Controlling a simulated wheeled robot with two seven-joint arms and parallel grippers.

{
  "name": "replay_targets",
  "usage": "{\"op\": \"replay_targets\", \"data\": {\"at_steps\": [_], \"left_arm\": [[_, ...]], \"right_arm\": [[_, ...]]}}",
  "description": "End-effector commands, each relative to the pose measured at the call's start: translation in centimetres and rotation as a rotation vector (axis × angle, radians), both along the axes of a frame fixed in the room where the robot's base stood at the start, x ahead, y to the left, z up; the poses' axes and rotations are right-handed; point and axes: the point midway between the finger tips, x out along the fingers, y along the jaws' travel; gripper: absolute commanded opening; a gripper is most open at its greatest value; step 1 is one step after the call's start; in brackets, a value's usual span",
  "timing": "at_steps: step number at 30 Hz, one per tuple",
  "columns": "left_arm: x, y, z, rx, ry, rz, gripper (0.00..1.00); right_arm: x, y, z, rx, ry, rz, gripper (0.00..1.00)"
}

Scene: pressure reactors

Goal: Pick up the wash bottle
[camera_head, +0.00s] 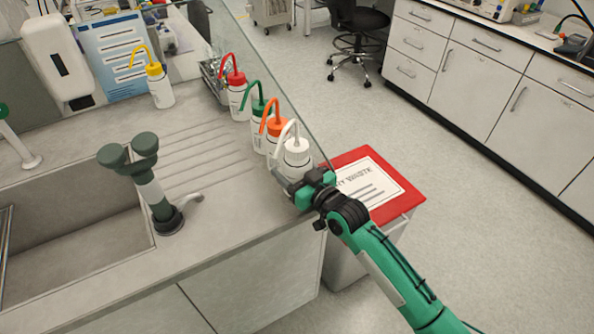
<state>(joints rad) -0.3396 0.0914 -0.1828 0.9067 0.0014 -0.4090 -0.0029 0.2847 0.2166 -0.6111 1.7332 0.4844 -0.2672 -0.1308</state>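Several wash bottles stand in a row along the glass-edged side of the counter. The nearest is a white-capped wash bottle (297,151), upright, with its bent spout to the left. Behind it are an orange-capped one (274,130), a green-capped one (259,112) and a red-capped one (237,97). A yellow-capped wash bottle (159,89) stands apart at the back left. My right gripper (298,180) is at the lower part of the white-capped bottle, which it partly hides. Whether its fingers are closed on the bottle cannot be seen. My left gripper is out of view.
A sink (80,230) with a green-grey tap (157,190) lies to the left. A red-lidded waste bin (372,187) stands beside the counter, under my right arm. The ribbed drainboard (200,150) is clear. A glass panel edges the counter behind the bottles.

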Motion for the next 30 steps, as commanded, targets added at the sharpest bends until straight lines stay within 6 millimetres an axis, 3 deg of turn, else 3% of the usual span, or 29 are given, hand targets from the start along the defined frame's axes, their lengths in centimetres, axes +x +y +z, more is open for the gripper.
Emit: {"op": "replay_targets", "data": {"at_steps": [8, 17, 23, 30], "left_arm": [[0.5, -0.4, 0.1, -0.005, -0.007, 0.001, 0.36], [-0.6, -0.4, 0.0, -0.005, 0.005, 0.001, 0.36], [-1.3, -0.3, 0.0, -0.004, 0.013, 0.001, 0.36], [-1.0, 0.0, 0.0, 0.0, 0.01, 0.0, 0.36]], "right_arm": [[0.0, 0.0, 0.1, 0.001, -0.002, 0.0, 0.52], [0.0, 0.0, 1.4, 0.003, -0.004, 0.0, 0.53], [0.0, 0.0, 4.5, 0.004, -0.005, 0.001, 0.53], [0.0, 0.0, 10.3, 0.004, -0.008, 0.001, 0.53]]}}
